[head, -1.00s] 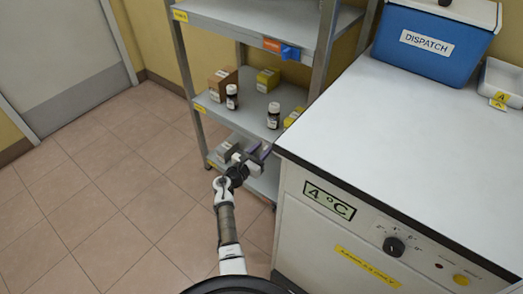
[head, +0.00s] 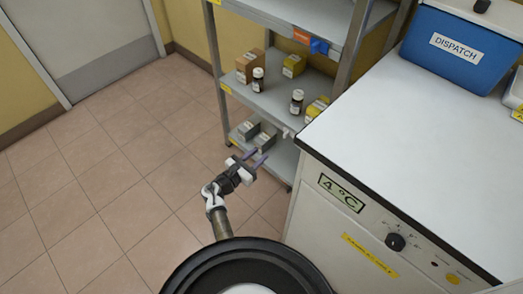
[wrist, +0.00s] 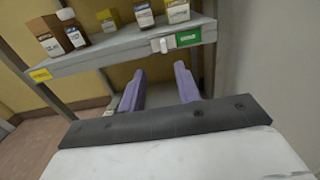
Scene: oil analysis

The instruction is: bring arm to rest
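My gripper (head: 257,160) is in front of the shelf unit, near the lower shelf, to the left of the white 4 °C cabinet. In the wrist view my gripper (wrist: 160,90) shows its two purple fingers spread apart with nothing between them. My arm reaches up from the bottom of the head view, bent and extended toward the shelves.
The metal shelf unit (head: 272,98) holds boxes and brown bottles on its middle shelf and grey boxes (head: 248,129) on its lower one. The white cabinet (head: 330,190) stands to the right, with a blue dispatch box (head: 462,50) on top. Floor at left is clear.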

